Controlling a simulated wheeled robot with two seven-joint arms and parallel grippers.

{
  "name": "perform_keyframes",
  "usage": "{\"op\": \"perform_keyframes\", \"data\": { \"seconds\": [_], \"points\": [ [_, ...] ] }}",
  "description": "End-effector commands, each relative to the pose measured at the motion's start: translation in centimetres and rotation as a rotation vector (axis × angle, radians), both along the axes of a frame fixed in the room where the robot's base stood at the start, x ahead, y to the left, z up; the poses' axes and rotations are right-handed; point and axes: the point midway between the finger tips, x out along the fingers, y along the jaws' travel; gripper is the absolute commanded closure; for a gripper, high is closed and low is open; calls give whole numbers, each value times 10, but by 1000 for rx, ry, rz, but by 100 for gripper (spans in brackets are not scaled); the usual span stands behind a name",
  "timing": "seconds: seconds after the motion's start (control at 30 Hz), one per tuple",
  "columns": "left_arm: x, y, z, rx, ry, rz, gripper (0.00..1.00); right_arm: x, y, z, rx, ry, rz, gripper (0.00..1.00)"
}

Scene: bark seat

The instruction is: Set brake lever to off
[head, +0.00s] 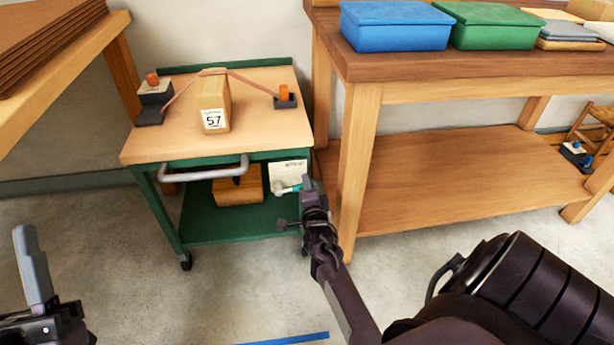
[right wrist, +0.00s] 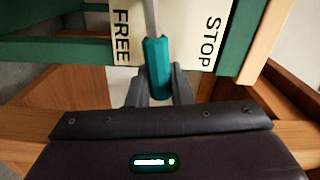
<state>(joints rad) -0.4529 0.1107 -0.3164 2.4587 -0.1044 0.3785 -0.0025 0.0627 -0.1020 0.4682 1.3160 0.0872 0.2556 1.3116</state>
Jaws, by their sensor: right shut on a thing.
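The brake lever has a grey shaft and a teal handle (right wrist: 157,68); its teal end also shows small in the head view (head: 284,190). It is mounted at a cream plate (head: 288,172) on the front right of the green cart. In the right wrist view the plate reads FREE (right wrist: 121,34) left of the lever and STOP (right wrist: 212,40) right of it. The handle hangs between the two words. My right gripper (head: 304,188) is shut on the handle, a finger on each side. My left gripper (head: 33,268) is low at the left, away from the cart; its opening is unclear.
The cart (head: 222,143) carries a box marked 57 (head: 214,105) under a strap; a wooden box (head: 238,186) sits on its lower shelf. A workbench (head: 400,72) with blue and green bins stands close at the right. The floor before the cart is clear.

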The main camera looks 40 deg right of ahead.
Motion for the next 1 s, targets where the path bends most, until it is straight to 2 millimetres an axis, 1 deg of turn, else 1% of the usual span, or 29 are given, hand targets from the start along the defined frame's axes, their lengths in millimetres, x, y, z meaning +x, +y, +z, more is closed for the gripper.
{"op": "perform_keyframes", "data": {
  "seconds": [0.27, 0.3, 0.4, 0.43, 0.8, 0.87, 1.0],
  "points": [
    [0, 0, 0, -1, 0, 1, 55, -1, -1, -2, 8, 1, -3, 100],
    [0, 0, 0, 0, 0, 1, 55, -1, -1, -2, 8, 1, -3, 77],
    [0, 0, 0, 0, 0, 1, 55, -1, 0, -2, 6, 1, -2, 64],
    [0, 0, 0, 0, 0, 1, 55, -1, 0, -2, 5, 1, -2, 61],
    [2, 0, 0, 5, 11, 0, 55, -1, 1, 0, 4, 0, 0, 61],
    [6, -3, -7, 20, 50, -2, 55, -3, 2, 0, 3, 1, 0, 61],
    [19, -10, -32, 72, 180, -4, 55, -8, 5, 0, 4, 2, -1, 61]
  ]
}}
